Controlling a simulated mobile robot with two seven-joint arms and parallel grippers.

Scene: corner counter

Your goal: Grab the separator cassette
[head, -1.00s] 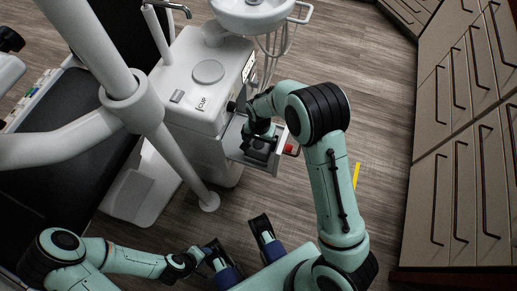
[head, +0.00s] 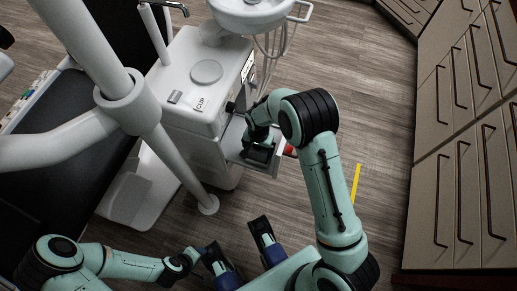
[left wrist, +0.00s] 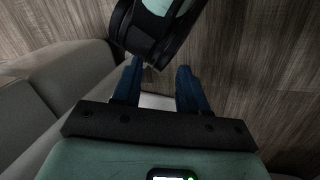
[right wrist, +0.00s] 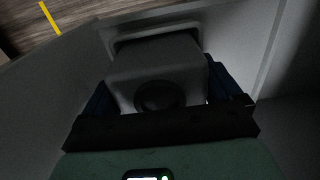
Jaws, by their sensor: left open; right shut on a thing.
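The separator cassette (right wrist: 160,55) is a grey box with a dark round knob, in the right wrist view. It sits in an open, light-walled compartment of the white dental unit. My right gripper (right wrist: 158,82) is shut on it, with one blue finger at each side. In the head view the right gripper (head: 260,141) reaches down into the compartment, and its fingertips are hidden. My left gripper (left wrist: 160,68) is open and empty in the left wrist view, with floor and a mint-and-black robot part beyond it.
The white dental unit (head: 190,100) stands around the compartment, with a basin (head: 253,10) above. A red part (head: 290,151) sits at the compartment's right side. A white post (head: 165,155) stands to the left. Drawer cabinets (head: 462,150) line the right.

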